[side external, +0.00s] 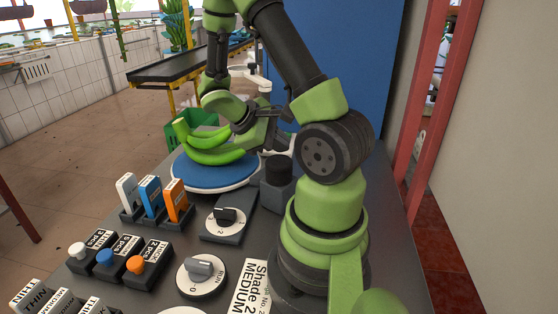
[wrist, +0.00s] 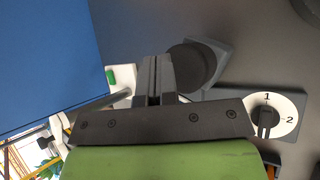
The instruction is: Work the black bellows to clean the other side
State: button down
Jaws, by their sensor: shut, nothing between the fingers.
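The black bellows (side external: 279,168) is a short dark cylinder on a grey block, beside the round blue-topped stand (side external: 215,177). In the wrist view the bellows (wrist: 198,66) shows as a dark disc just right of my fingertips. My gripper (side external: 270,127) is above and near the bellows, over the stand's right side. In the wrist view my gripper (wrist: 153,75) has its fingers together and empty. A green banana bunch (side external: 217,150) is at the stand, partly hidden by my wrist. I cannot tell whether my fingers touch the bellows.
A rotary dial (side external: 225,215) marked 1 and 2 stands in front of the bellows. A run dial (side external: 201,268), upright coloured tags (side external: 150,194) and several push buttons (side external: 136,264) fill the table's left front. A blue panel (side external: 342,60) rises behind.

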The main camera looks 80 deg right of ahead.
aim_at(279, 162)
jog(key=shift+r, duration=2.25)
jog(key=w+a+r+t+y, duration=0.1)
jog(key=a+r+t+y, duration=0.1)
jog(key=a+r+t, duration=0.2)
jog(key=w+a+r+m+t+y, duration=0.1)
jog(key=a+r+t+y, duration=0.2)
jog(key=a, duration=0.7)
jog(key=w+a+r+m+t+y, duration=0.1)
jog(key=w+a+r+t+y, duration=0.1)
jog(key=a+r+t, duration=0.3)
jog(key=a+t, duration=0.2)
jog(key=shift+a+t, duration=0.3)
jog(key=shift+a, duration=0.05)
